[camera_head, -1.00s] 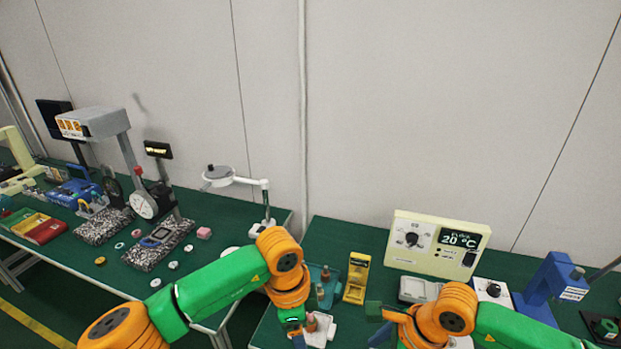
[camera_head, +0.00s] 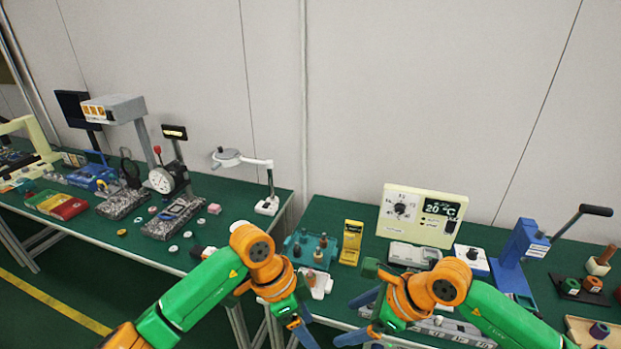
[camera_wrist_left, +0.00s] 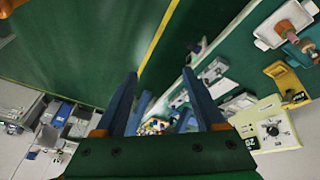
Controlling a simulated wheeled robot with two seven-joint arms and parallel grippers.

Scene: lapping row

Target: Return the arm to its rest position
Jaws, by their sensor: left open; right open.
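My left gripper (camera_head: 302,328) hangs at the front of the benches, low in the head view, with its blue fingers pointing down. The left wrist view shows its two blue fingers (camera_wrist_left: 164,95) spread apart with nothing held between them. My right gripper (camera_head: 358,316) is in front of the right bench (camera_head: 325,212), its blue fingers spread and pointing left. It appears empty. The exact gap from the fingers to the bench cannot be told.
The right bench carries a teal fixture (camera_head: 296,247), a yellow stand (camera_head: 350,243), a cream temperature panel (camera_head: 421,216) and a blue lever press (camera_head: 518,256). The left bench (camera_head: 92,226) holds gauges and small rings. Green floor with a yellow line (camera_head: 58,303) lies front left.

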